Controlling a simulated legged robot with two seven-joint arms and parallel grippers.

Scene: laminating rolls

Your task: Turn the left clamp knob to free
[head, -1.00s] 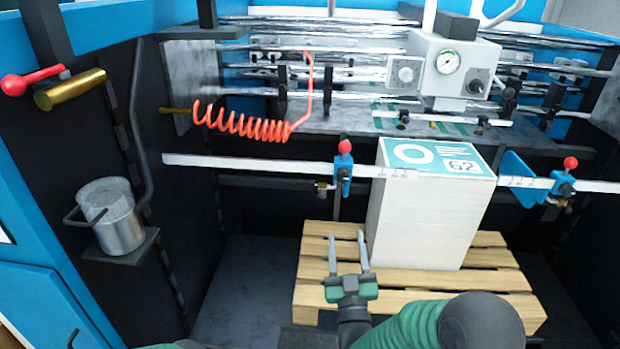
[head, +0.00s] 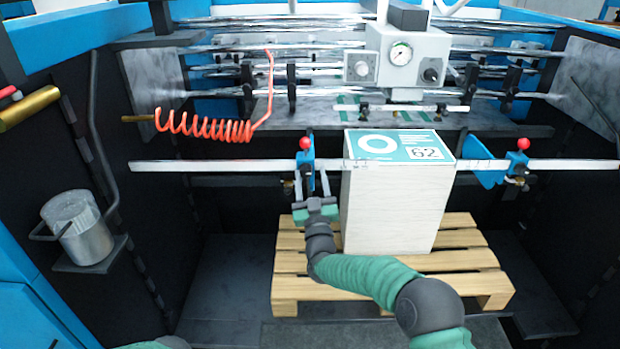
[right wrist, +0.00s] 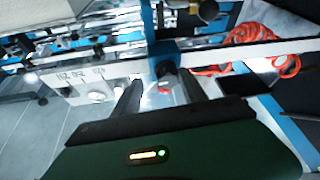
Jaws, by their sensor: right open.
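The left clamp (head: 309,170) is a blue block on a white rail, left of the paper stack. It has a red ball knob (head: 305,144) on top and a small brass knob (head: 288,186) low on its left side. My right gripper (head: 312,180) is open and empty, just below and in front of this clamp. Its fingers point up at the clamp, and contact cannot be told. In the right wrist view the blue clamp (right wrist: 163,48) stands just beyond and between the two fingertips (right wrist: 160,78). My left gripper is out of view.
The paper stack (head: 392,210) stands on a wooden pallet (head: 300,265), close right of my right gripper. The right clamp (head: 517,165) is farther along the rail (head: 220,166). An orange coiled hose (head: 205,127) hangs above left. A metal canister (head: 85,235) is at the left.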

